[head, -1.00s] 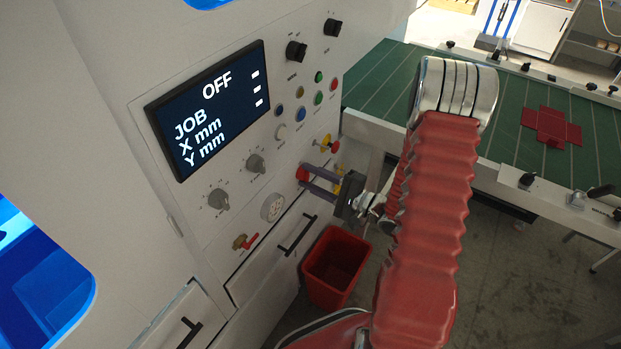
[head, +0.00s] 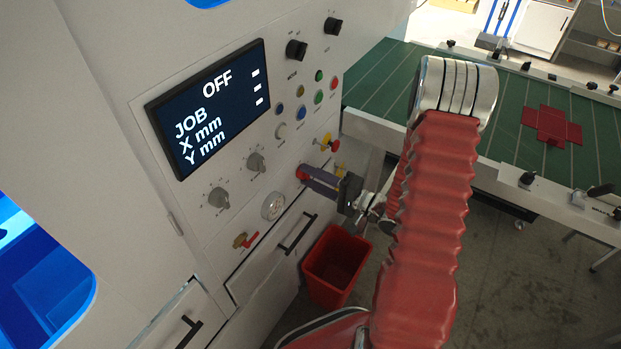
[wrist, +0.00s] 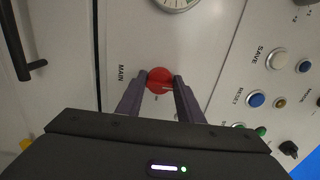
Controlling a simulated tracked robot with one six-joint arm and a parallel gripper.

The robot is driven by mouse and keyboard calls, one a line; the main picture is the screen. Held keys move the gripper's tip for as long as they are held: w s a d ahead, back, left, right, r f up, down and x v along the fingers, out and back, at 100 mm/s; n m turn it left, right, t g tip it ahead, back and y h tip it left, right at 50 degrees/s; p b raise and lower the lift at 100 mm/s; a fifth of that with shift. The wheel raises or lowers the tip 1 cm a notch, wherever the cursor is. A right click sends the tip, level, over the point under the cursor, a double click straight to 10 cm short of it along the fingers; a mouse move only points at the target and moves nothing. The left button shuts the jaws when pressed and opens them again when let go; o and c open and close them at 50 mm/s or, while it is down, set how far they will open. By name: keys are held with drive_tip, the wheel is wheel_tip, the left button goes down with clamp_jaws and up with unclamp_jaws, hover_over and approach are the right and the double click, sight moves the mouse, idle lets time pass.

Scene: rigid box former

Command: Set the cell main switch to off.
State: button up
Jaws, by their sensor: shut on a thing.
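The cell main switch is a red round knob (wrist: 159,79) on the white panel, with the word MAIN beside it in the wrist view. In the head view the red knob (head: 302,173) shows only partly behind my fingers. My gripper (wrist: 161,83) is shut on the knob, one dark finger on each side. It also shows in the head view (head: 309,178), reaching the panel from the right. The fingers hide part of the knob and its lower markings. The panel display (head: 211,104) reads OFF, JOB, X mm and Y mm.
A red-and-yellow knob (head: 327,143) sits just above my gripper, and a gauge (head: 273,206) sits to its lower left. A red-handled valve (head: 245,240) and drawer handle (head: 298,234) are lower. A red bin (head: 336,266) stands on the floor below.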

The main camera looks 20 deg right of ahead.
drive_tip(key=o, duration=0.7)
drive_tip(key=shift+a+f, duration=0.15)
drive_tip(key=shift+f, duration=0.1)
drive_tip(key=o, duration=0.3)
drive_tip(key=shift+r, duration=0.15)
drive_tip(key=shift+d, duration=0.2)
drive_tip(key=shift+v, duration=6.85)
drive_tip(key=shift+a, duration=0.1)
